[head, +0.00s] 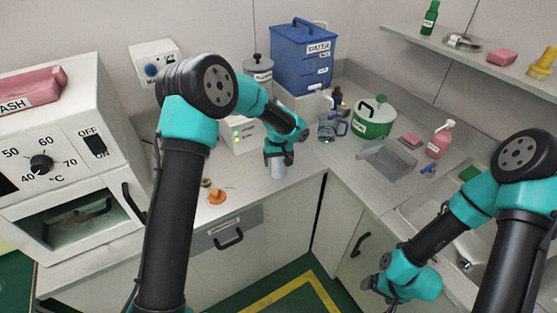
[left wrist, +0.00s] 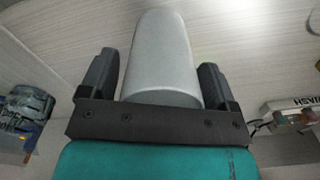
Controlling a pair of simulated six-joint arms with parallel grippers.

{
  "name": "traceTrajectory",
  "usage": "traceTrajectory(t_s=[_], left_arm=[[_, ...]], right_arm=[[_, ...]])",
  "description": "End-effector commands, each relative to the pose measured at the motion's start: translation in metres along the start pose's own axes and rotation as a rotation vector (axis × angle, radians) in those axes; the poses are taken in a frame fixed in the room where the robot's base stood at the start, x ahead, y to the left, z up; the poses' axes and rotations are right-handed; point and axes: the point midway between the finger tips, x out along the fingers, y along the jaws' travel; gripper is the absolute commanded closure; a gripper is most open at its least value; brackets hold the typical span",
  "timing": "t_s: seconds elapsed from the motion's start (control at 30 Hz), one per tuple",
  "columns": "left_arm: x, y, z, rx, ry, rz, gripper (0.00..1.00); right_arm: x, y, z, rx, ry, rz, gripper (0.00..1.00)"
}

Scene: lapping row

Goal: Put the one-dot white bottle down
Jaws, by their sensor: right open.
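A plain pale bottle (left wrist: 162,55) fills the space between the fingers of my left gripper (left wrist: 160,85) in the left wrist view, with a finger against each side. No dot shows on the side I see. In the head view my left gripper (head: 279,160) points down near the front edge of the counter, and the bottle's lower part (head: 278,172) shows below it. I cannot tell whether its base touches the counter. My right gripper (head: 372,288) is open at the lower right, low in front of the cabinets and away from the bottle.
Orange and dark small items (head: 216,196) lie left of the bottle on the counter (head: 245,190). Behind are a white box, a blue water tank (head: 301,62), a glass jug (head: 327,130) and a green pot (head: 374,118). A grey tray (head: 386,160) and sink are right. An oven stands left.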

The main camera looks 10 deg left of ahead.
Motion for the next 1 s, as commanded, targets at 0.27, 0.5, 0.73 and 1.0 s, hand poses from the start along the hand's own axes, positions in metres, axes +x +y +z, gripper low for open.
traceTrajectory(t_s=[0.27, 0.5, 0.73, 1.0], left_arm=[[-0.001, 0.000, 0.000, 0.000, 0.000, 0.000, 0.16], [-0.018, 0.000, -0.001, 0.001, 0.002, 0.001, 0.16], [-0.058, 0.001, -0.001, 0.000, 0.004, 0.002, 0.16], [-0.106, 0.000, 0.000, 0.000, 0.003, 0.002, 0.16]], right_arm=[[0.000, 0.000, 0.000, 0.000, 0.000, 0.000, 0.12], [0.000, 0.000, 0.000, 0.000, 0.000, 0.000, 0.12], [0.000, 0.000, 0.000, 0.000, 0.000, 0.000, 0.12], [0.000, 0.000, 0.000, 0.000, 0.000, 0.000, 0.12]])
